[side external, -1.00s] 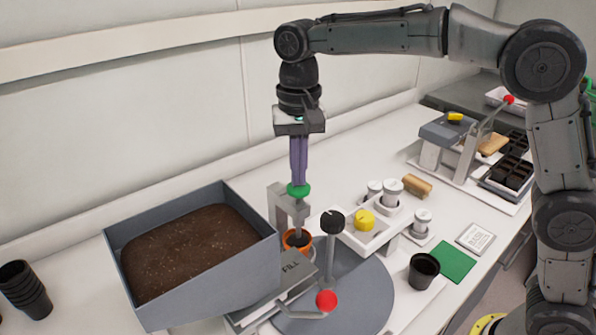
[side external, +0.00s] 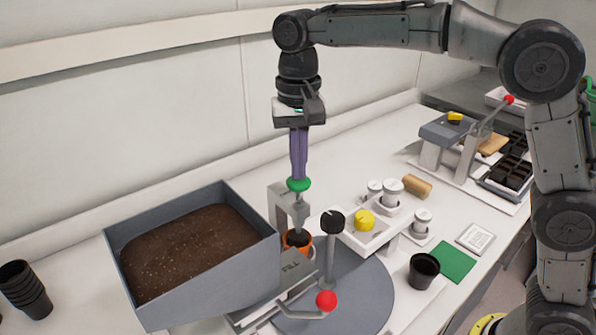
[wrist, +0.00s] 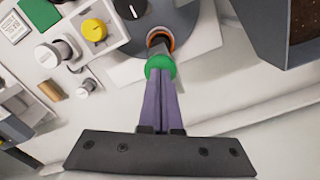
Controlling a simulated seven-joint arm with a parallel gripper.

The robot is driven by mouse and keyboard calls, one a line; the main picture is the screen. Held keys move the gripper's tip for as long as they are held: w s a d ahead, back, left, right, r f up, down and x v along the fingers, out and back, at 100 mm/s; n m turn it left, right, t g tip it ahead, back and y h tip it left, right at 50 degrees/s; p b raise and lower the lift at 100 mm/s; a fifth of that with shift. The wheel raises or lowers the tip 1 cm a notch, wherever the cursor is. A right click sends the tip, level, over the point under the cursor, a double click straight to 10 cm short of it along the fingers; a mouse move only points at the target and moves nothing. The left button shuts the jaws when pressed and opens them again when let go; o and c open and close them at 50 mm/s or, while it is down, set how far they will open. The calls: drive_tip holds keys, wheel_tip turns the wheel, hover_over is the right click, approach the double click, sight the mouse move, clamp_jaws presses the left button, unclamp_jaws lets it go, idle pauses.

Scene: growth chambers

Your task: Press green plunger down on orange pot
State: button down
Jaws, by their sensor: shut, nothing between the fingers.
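The green plunger knob (side external: 298,185) tops a grey press frame (side external: 277,204), and also shows in the wrist view (wrist: 160,64). The orange pot (side external: 287,241) stands beneath the press, with a dark plunger foot at its mouth; its rim shows in the wrist view (wrist: 160,37). My gripper (side external: 298,177) is shut and empty, pointing straight down over the knob. Its purple fingertips (wrist: 159,78) meet the top of the green knob and appear to touch it. The inside of the pot is mostly hidden.
A soil bin (side external: 150,305) stands close left of the press. A red-tipped lever (side external: 326,300) and a black-knobbed post (side external: 332,222) stand at the front right. A white stand with a yellow knob (side external: 364,219) and a black pot (side external: 423,270) are farther right.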

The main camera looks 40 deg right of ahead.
wheel_tip(320, 180, up, 8)
drive_tip(key=shift+r, duration=0.25)
idle(0.5)
drive_tip(key=s+d+r+m+t, duration=0.1)
drive_tip(key=s+d+r, duration=0.4)
drive_tip(key=d+r, duration=0.1)
drive_tip(key=s+d+t, duration=0.2)
drive_tip(key=s+d, duration=0.4)
drive_tip(key=s, duration=0.5)
drive_tip(key=s+d+f+n+t, duration=0.1)
drive_tip(key=s+f+n, duration=0.2)
drive_tip(key=f, duration=0.6)
drive_tip(key=s+d+f+n+t, duration=0.1)
drive_tip(key=s+d+f+n, duration=0.1)
drive_tip(key=s+f+n, duration=0.2)
drive_tip(key=s+f, duration=0.3)
drive_tip(key=f, duration=0.2)
drive_tip(key=shift+t, duration=0.3)
